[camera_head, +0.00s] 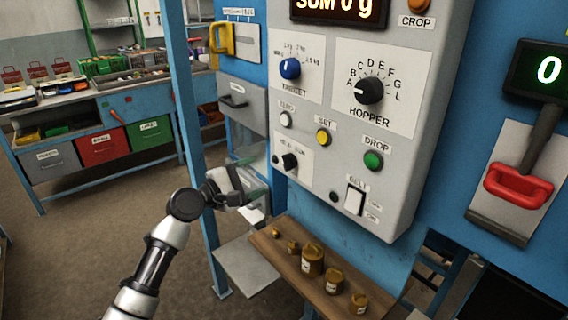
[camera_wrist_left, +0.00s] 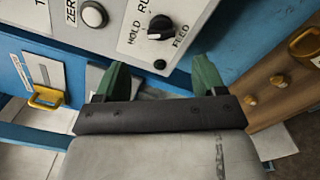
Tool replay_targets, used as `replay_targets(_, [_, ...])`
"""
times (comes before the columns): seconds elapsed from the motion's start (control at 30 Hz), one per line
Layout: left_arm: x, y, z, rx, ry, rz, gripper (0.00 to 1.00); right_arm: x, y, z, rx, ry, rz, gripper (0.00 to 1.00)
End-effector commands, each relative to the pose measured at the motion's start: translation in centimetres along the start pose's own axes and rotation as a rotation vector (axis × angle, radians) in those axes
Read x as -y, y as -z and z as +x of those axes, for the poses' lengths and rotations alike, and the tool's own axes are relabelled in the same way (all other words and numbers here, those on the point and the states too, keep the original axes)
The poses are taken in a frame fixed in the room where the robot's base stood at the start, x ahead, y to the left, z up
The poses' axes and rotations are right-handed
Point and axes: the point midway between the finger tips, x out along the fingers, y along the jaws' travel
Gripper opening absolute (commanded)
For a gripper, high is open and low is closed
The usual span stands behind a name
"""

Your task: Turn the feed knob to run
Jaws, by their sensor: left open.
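The feed knob (camera_head: 290,161) is a small black knob on a white plate low on the grey panel, below the ZERO button. In the left wrist view the knob (camera_wrist_left: 160,27) sits between the words HOLD, RUN and FEED. A white mark shows on its left side, toward HOLD. My left gripper (camera_head: 258,185) is open and empty, below and left of the knob and apart from it. Its two green fingers (camera_wrist_left: 160,82) point toward the panel in the left wrist view, with the knob beyond them. My right gripper is not in view.
The panel also carries a white button (camera_head: 286,119), a yellow button (camera_head: 322,137), a green DROP button (camera_head: 373,160) and a BELT switch (camera_head: 355,199). A wooden shelf (camera_head: 283,262) with several brass weights lies below. A blue post (camera_head: 187,120) stands left.

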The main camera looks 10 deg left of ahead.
Motion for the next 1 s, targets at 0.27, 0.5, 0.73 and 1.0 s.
replay_targets(0.27, [-0.2, -0.1, 5.3, -0.001, 0.000, -0.001, 0.70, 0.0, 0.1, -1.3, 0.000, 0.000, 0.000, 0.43])
replay_targets(0.5, [0.0, 0.0, 8.8, -0.003, 0.000, 0.002, 0.70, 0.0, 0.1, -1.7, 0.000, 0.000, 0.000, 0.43])
replay_targets(0.73, [0.1, 0.1, 9.8, -0.003, 0.002, 0.004, 0.70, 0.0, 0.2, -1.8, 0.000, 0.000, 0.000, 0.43])
replay_targets(1.0, [0.1, 0.1, 9.8, -0.004, 0.001, 0.004, 0.59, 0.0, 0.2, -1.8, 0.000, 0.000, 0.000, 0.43])
